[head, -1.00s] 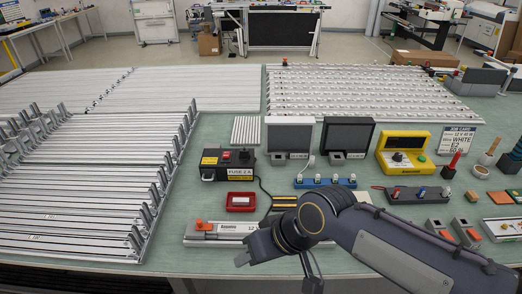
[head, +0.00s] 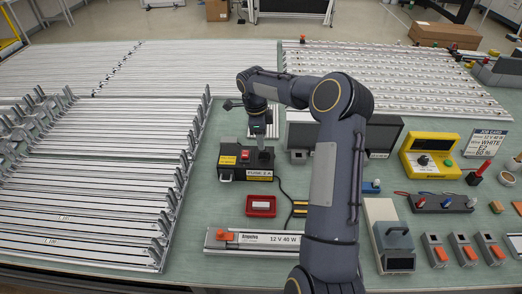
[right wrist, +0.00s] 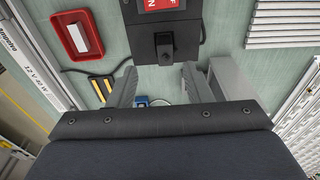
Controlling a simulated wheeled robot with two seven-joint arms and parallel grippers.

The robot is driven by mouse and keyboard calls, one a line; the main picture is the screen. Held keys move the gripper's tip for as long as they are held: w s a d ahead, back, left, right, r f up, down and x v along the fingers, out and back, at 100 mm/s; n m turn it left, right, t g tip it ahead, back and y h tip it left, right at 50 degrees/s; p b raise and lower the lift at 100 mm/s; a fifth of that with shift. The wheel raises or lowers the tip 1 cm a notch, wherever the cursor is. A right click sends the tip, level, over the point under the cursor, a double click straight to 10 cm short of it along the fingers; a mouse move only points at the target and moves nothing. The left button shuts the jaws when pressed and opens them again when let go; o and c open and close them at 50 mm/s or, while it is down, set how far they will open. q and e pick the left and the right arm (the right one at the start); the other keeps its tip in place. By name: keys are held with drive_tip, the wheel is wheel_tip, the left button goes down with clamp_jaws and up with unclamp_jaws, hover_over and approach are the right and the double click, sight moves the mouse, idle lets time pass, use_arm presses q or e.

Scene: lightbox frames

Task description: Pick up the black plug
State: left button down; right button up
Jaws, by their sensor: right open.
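The black plug (head: 265,157) stands upright on the black fuse box (head: 231,173), at the right of the red switch (head: 228,160). In the right wrist view the plug (right wrist: 165,46) sits at the near edge of the box, just beyond the fingertips. My right gripper (head: 262,137) points down over the plug, with its arm crossing the middle of the head view. In the right wrist view its two fingers (right wrist: 160,78) are wide apart with nothing between them, lined up roughly on either side of the plug. My left gripper is not in view.
A red tray (head: 261,206) lies in front of the box, near black-and-yellow bars (head: 299,208) and a cable. A long labelled fixture (head: 225,238) lies nearer. Metal rails (head: 90,190) fill the left. A grey block (right wrist: 230,80) stands beside the right finger.

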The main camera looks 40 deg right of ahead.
sight(264, 155)
drive_tip(key=f, duration=0.2)
drive_tip(key=d+f+b, duration=0.1)
drive_tip(key=f, duration=0.2)
drive_tip(key=f+b, duration=0.1)
drive_tip(key=f, duration=0.1)
drive_tip(key=shift+s+d+f, duration=0.1)
drive_tip(key=shift+d+f, duration=0.05)
drive_tip(key=shift+c, duration=0.2)
clamp_jaws()
